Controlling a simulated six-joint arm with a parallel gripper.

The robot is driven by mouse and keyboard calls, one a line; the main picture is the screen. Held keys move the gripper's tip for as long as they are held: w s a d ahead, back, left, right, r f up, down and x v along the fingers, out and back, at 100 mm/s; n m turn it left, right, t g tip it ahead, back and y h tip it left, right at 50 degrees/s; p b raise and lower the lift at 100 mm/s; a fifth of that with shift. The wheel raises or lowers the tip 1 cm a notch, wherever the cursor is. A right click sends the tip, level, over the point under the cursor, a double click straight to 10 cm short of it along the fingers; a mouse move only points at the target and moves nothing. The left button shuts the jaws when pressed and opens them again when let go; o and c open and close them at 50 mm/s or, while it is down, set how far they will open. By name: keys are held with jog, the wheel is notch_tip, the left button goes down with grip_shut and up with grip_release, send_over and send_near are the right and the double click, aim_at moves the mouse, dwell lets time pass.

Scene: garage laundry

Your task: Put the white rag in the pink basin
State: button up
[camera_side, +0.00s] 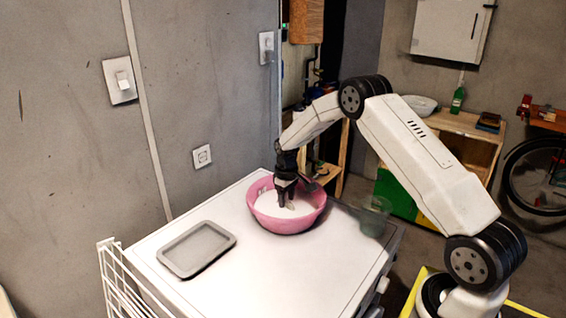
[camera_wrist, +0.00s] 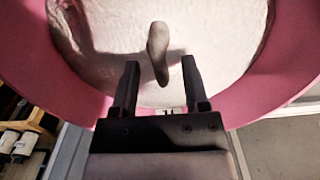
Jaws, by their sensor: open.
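The pink basin (camera_side: 288,226) stands on the white worktop, and its curved rim (camera_wrist: 72,88) fills the edges of the wrist view. A wrinkled white surface, which looks like the white rag (camera_wrist: 215,45), spreads across the inside of the basin; it also shows pale in the side view (camera_side: 268,203). A small elongated grey-beige piece (camera_wrist: 158,52) stands out from it, just beyond my fingertips; I cannot tell whether it is part of the rag. My gripper (camera_side: 287,199) points down into the basin. Its fingers (camera_wrist: 160,68) are apart with nothing clamped between them.
A grey tray (camera_side: 197,248) lies left of the basin on the white worktop (camera_side: 270,275). A translucent green cup (camera_side: 375,216) stands to the right, near the worktop's edge. A white wire rack (camera_side: 115,285) is at the left edge. The front worktop is clear.

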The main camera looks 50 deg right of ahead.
aim_at(286, 202)
notch_tip(286, 202, up, 11)
jog(key=shift+r, duration=0.15)
dwell(0.4)
dwell(0.5)
jog(key=s+a+t, duration=0.2)
jog(key=s+a, duration=1.8)
jog(key=s, duration=0.3)
jog(key=shift+t, duration=0.3)
